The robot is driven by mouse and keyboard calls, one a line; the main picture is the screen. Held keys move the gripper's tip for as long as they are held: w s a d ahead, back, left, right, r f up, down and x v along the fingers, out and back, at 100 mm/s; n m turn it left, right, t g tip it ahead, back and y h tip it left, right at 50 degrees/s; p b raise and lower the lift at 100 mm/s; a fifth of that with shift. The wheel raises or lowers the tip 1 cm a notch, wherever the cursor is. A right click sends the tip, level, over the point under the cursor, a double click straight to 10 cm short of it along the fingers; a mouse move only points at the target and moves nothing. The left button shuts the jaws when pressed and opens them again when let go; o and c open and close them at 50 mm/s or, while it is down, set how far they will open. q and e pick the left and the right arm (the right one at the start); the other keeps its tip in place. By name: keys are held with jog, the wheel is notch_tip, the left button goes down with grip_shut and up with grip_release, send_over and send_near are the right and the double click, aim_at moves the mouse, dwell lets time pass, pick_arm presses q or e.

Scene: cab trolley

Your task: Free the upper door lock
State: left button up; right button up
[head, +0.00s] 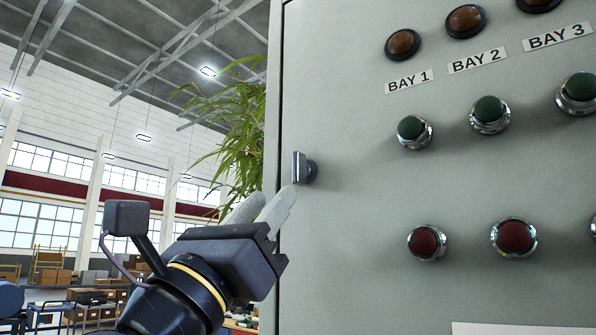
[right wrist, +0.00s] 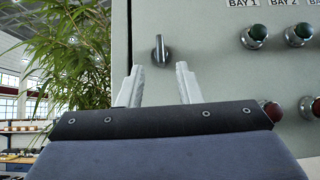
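The upper door lock (head: 304,168) is a small metal turn handle on a dark round base, near the left edge of the grey cabinet door (head: 350,230). In the right wrist view the lock (right wrist: 160,49) appears with its handle upright, just beyond and between my fingertips. My right gripper (head: 268,208) is below and left of the lock in the head view. In the right wrist view the right gripper (right wrist: 158,72) is open, with an empty gap between its two pale fingers. No contact with the lock is visible. My left gripper is not in view.
Green buttons (head: 411,131), red buttons (head: 425,243) and amber lamps (head: 402,44) stick out of the door right of the lock. A leafy plant (head: 240,135) stands beside the cabinet's left edge. The door face around the lock is bare.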

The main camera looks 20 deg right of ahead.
aim_at(294, 171)
jog(key=p+x, duration=0.2)
jog(key=x, duration=0.3)
jog(key=shift+d+r+p, duration=0.2)
jog(key=shift+r+p, duration=0.2)
jog(key=shift+w+d+r, duration=0.35)
jog(key=shift+w, duration=0.05)
grip_shut()
